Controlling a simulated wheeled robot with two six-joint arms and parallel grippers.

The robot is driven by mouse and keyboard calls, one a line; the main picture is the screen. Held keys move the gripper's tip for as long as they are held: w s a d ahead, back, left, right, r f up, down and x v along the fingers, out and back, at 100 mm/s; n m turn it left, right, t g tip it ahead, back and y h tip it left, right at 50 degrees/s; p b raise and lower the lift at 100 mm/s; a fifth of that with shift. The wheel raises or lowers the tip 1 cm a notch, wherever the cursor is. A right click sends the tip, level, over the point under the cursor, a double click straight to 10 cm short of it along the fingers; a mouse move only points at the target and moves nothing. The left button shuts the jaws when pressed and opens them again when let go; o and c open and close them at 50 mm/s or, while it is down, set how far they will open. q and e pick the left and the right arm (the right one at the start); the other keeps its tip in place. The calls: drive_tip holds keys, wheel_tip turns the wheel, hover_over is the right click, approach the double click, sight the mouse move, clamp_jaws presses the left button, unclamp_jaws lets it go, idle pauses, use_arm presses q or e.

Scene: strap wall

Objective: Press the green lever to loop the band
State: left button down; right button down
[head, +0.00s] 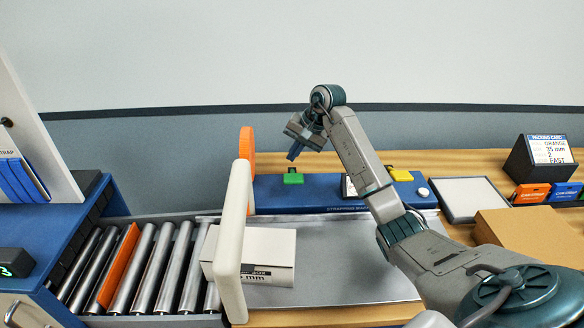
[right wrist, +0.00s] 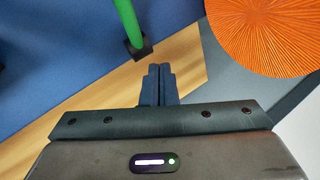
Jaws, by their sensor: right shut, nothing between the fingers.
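The green lever (head: 293,178) stands on the blue strapping machine (head: 315,207) behind the steel bed. In the right wrist view the green lever (right wrist: 128,22) rises from a small dark base at the top. My right gripper (head: 293,155) is shut and empty, above the green lever in the head view. In the right wrist view its closed fingers (right wrist: 158,84) are apart from the lever, which lies up and left of them. A white box (head: 273,257) lies on the bed, partly hidden behind a cream arch (head: 236,235). My left gripper is not in view.
An orange reel (head: 247,160) stands left of the green lever. A yellow lever (head: 400,174) is on the right, and a white button (head: 422,191) beyond it. Rollers with an orange bar (head: 118,266) run left. A card stand (head: 541,158) and cardboard (head: 530,238) are right.

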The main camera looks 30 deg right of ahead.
idle(0.7)
drive_tip(key=shift+s+a+f+b, duration=0.1)
drive_tip(key=shift+s+f+b, duration=0.05)
drive_tip(key=shift+f+b, duration=0.3)
drive_tip(key=shift+r, duration=0.1)
drive_tip(key=shift+s+a+f+b, duration=0.2)
drive_tip(key=shift+s+f+b, duration=0.25)
drive_tip(key=shift+f, duration=0.25)
idle(0.3)
drive_tip(key=shift+s+a+f, duration=0.15)
drive_tip(key=shift+s, duration=0.05)
idle(0.4)
drive_tip(key=shift+w+d+r, duration=0.3)
drive_tip(key=shift+w+r, duration=0.25)
drive_tip(key=shift+w, duration=0.05)
drive_tip(key=shift+w+d+r+p, duration=0.25)
drive_tip(key=shift+w+r, duration=0.2)
drive_tip(key=shift+r, duration=0.3)
drive_tip(key=shift+w+d+r+p, duration=0.25)
drive_tip(key=shift+w+r, duration=0.2)
drive_tip(key=shift+r, duration=0.35)
drive_tip(key=shift+w+d+r+p, duration=0.15)
drive_tip(key=shift+w+d+r, duration=0.25)
drive_tip(key=shift+r, duration=0.35)
